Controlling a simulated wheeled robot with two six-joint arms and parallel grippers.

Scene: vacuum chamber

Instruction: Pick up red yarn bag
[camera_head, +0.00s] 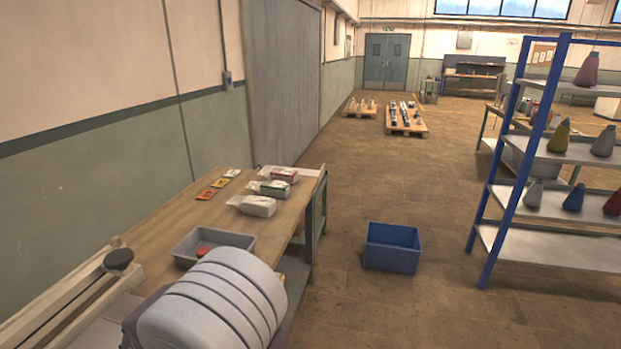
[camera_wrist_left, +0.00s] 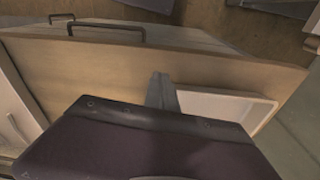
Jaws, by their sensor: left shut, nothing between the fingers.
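The bag with red on it (camera_head: 284,175), which looks like the red yarn bag, lies at the far end of the wooden table (camera_head: 160,215) in the head view. A green-marked bag (camera_head: 274,188) and a pale grey bag (camera_head: 258,206) lie in front of it, nearer me. My left gripper shows in the left wrist view, with its narrow grey fingers (camera_wrist_left: 162,90) shut and empty above a wooden surface. The red bag cannot be made out in that view. My right gripper is in neither view.
A grey tray (camera_head: 213,247) with a round red item lies on the near table. Small coloured cards (camera_head: 219,183) lie by the wall. A blue crate (camera_head: 391,248) stands on the floor to the right. A blue-framed shelf (camera_head: 500,170) holds yarn cones. The floor between is clear.

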